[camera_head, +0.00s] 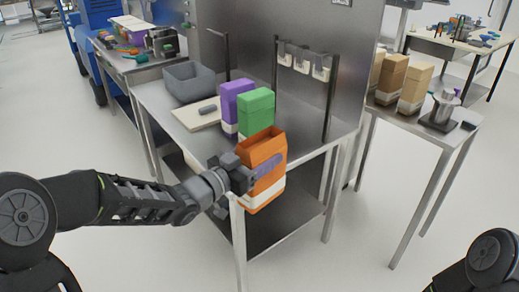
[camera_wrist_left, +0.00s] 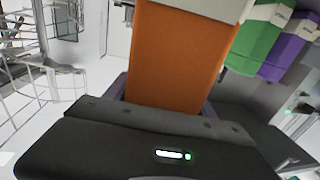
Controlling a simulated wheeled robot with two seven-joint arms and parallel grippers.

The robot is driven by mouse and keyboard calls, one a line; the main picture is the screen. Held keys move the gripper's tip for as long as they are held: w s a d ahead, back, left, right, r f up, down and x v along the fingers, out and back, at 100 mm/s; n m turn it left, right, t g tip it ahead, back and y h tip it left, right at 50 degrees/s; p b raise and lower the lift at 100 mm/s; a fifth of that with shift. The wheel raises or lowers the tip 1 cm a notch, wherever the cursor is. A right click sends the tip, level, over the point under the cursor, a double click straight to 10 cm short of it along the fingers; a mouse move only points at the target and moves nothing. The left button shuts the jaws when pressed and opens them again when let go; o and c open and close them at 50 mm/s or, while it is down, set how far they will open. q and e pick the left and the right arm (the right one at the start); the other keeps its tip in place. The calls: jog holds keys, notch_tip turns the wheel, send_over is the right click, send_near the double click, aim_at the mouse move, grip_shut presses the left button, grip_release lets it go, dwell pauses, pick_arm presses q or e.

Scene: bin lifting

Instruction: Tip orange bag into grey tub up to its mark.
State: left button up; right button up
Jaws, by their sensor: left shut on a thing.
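The orange bag (camera_head: 263,148) with a white lower band is upright at the table's front corner in the head view, its top open. My left gripper (camera_head: 255,176) is shut on it from the left, fingers around its middle. The bag (camera_wrist_left: 178,55) fills the middle of the left wrist view, between the fingers. The grey tub (camera_head: 189,83) stands at the back left of the steel table, beyond the bag. Its inside and mark cannot be made out. Of my right arm only a dark joint shows at bottom right; its gripper is out of view.
Purple (camera_head: 233,104) and green (camera_head: 256,112) bags stand on the steel table (camera_head: 310,128) behind the orange one. A metal rack (camera_head: 304,60) stands at the back. Tan bags (camera_head: 414,84) stand on the right table.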

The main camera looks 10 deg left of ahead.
pick_arm(q)
jog(key=f+n+y, duration=0.1)
jog(key=f, duration=0.1)
jog(key=a+f+n+t+y, duration=0.1)
jog(key=f+y, duration=0.1)
jog(key=f, duration=0.1)
jog(key=a+f+n+t+y, duration=0.1)
jog(key=f, duration=0.1)
jog(key=shift+w+a+f+y+p, duration=0.1)
jog(key=shift+w+f+y+p, duration=0.2)
jog(key=shift+f+y+p, duration=0.1)
jog(key=s+a+f+n+y, duration=0.1)
jog(key=a+f+n+y, duration=0.2)
jog(key=f+y, duration=0.1)
jog(key=shift+s+a+f+t, duration=0.25)
jog(key=shift+s+f+t, duration=0.05)
jog(key=shift+f, duration=0.4)
